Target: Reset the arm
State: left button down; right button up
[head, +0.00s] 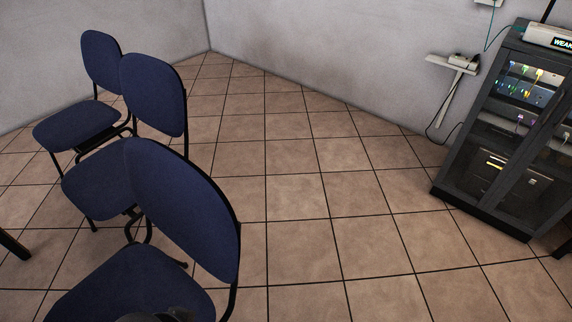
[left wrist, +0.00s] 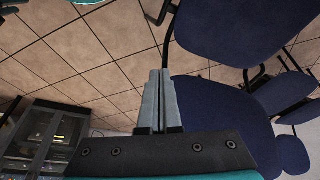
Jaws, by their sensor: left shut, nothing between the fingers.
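My left gripper (left wrist: 159,100) shows in the left wrist view with its two grey fingers together and nothing between them. The fingers hang in the air, with tiled floor on one side and a blue chair on the other. In the head view only a dark rounded part of my own shows at the bottom edge, over the nearest chair seat. My right gripper is in neither view.
Three blue chairs (head: 190,200) stand in a row at the left. The tiled floor (head: 300,180) between is clear.

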pick_arm(q)
notch_tip(320, 180, down, 20)
jog(key=a+r, duration=0.1)
jog(key=a, duration=0.1)
jog(key=s+a+f, duration=0.2)
jog(key=s+f, duration=0.4)
jog(key=f, duration=0.1)
jog(key=s+a+f+g, duration=0.1)
jog(key=s+a+f, duration=0.2)
jog(key=s+f, duration=0.3)
jog(key=shift+f+y, duration=0.4)
jog(key=shift+f, duration=0.3)
